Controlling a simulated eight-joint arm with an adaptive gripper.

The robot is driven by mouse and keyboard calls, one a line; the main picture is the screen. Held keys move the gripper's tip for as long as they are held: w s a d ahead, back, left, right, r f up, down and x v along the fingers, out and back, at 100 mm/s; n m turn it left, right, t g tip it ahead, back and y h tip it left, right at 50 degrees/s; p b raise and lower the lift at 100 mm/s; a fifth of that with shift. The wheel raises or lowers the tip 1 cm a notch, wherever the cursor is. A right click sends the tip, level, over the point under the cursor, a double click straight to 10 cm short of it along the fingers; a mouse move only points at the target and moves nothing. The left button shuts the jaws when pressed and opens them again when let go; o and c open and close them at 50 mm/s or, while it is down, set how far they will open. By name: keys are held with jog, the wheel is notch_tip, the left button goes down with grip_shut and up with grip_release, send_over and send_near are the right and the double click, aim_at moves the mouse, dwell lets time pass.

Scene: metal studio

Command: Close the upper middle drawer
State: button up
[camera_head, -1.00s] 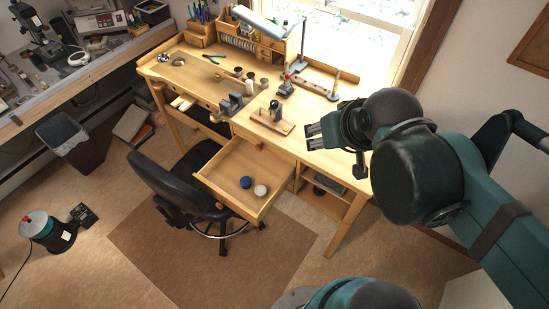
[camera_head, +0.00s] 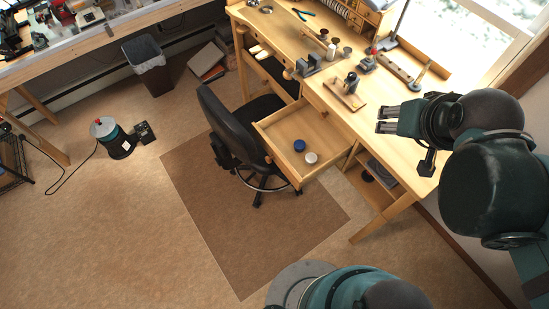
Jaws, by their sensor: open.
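The open wooden drawer (camera_head: 282,126) is pulled out from under the front of the wooden workbench (camera_head: 304,79). A blue round object (camera_head: 299,146) and a white round object (camera_head: 311,158) lie in it near its front. A round knob shows on its front panel at the left. My gripper (camera_head: 382,120) is open and empty, its fingers pointing left above the right part of the bench. It is to the right of the drawer and apart from it.
A black office chair (camera_head: 236,130) stands close at the drawer's left side. Open shelves (camera_head: 373,176) are under the bench at the right. A small vise (camera_head: 307,67) and a wooden block with a tool (camera_head: 344,95) stand on the bench. The brown mat (camera_head: 225,205) has free floor around it.

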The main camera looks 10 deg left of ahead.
jog(key=shift+a+f, duration=0.1)
jog(key=shift+f, duration=0.05)
jog(key=c, duration=0.7)
jog(key=shift+w+a+f+n, duration=0.15)
jog(key=shift+a+n, duration=0.05)
jog(key=shift+n, duration=0.1)
jog(key=c, duration=0.4)
jog(key=w+a+f+n+b, duration=0.1)
jog(key=a+f+n+b, duration=0.1)
jog(key=a, duration=0.1)
jog(key=w+a+f+n+g+b, duration=0.1)
jog(key=a+f+n+b, duration=0.1)
jog(key=f, duration=0.1)
jog(key=w+a+f+n+g+b, duration=0.1)
jog(key=a+f+n, duration=0.1)
jog(key=a+n, duration=0.1)
jog(key=shift+w+a+f+y+b, duration=0.3)
jog(key=shift+w+b, duration=0.1)
grip_shut()
jog(key=s+a+f+n+g+h+b, duration=0.1)
jog(key=a+f+n+g+h+b, duration=0.1)
jog(key=a+f+n+b, duration=1.1)
jog(key=shift+s+a+f+n+g+h, duration=0.5)
jog(key=shift+a+f+n, duration=2.7)
jog(key=shift+a+f, duration=4.35)
jog(key=shift+w+a+r, duration=0.1)
jog(key=shift+r, duration=0.1)
